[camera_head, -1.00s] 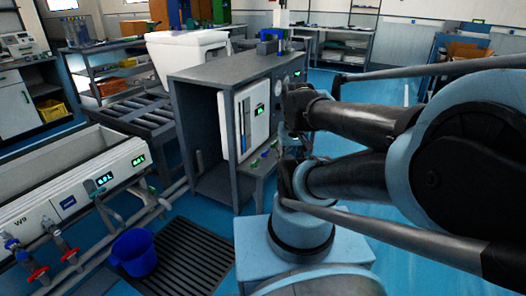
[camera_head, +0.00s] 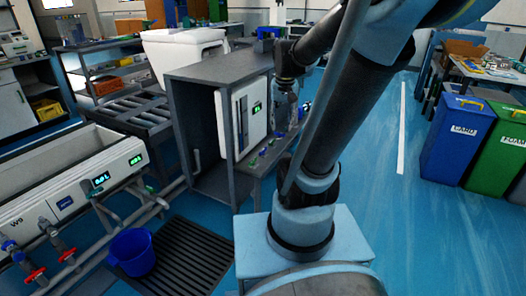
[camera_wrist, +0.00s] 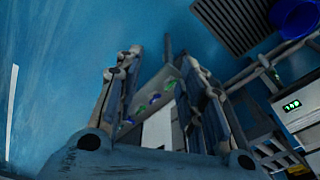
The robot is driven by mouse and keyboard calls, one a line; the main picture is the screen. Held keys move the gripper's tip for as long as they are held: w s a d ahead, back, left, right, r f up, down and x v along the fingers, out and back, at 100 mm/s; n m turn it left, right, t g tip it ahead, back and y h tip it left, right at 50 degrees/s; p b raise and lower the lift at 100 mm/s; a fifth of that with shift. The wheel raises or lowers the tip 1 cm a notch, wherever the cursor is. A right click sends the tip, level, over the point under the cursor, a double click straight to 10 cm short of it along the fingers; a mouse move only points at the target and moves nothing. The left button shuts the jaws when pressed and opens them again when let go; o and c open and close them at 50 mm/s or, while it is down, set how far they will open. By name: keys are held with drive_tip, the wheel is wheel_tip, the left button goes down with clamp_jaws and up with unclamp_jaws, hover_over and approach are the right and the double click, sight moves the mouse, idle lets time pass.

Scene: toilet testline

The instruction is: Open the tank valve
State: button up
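The white-grey tank (camera_head: 60,205) marked W9 stands at the left in the head view, with green digits on its front. Below it, pipes carry valves with red handles (camera_head: 36,275) and blue knobs (camera_head: 9,245). Which of these is the tank valve I cannot tell. My gripper (camera_wrist: 161,58) is open and empty in the wrist view, its two fingers well apart. In the head view my gripper (camera_head: 285,103) is in front of the grey cabinet's right side, partly hidden by my arm, and far from the tank's valves.
A blue bucket (camera_head: 132,252) stands on a dark floor grate (camera_head: 185,262) near the tank. A grey cabinet (camera_head: 203,120) with a display panel stands mid-view. Small green and blue handles (camera_wrist: 153,98) show between the fingers. Blue (camera_head: 455,140) and green bins stand right; floor there is clear.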

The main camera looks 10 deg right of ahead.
drive_tip(key=w+m, duration=0.2)
drive_tip(key=w, duration=1.2)
drive_tip(key=m+g, duration=0.2)
drive_tip(key=m, duration=0.2)
hover_over(263, 149)
wheel_tip(263, 149, down, 23)
drive_tip(key=f, duration=1.6)
drive_tip(key=shift+s, duration=0.2)
clamp_jaws()
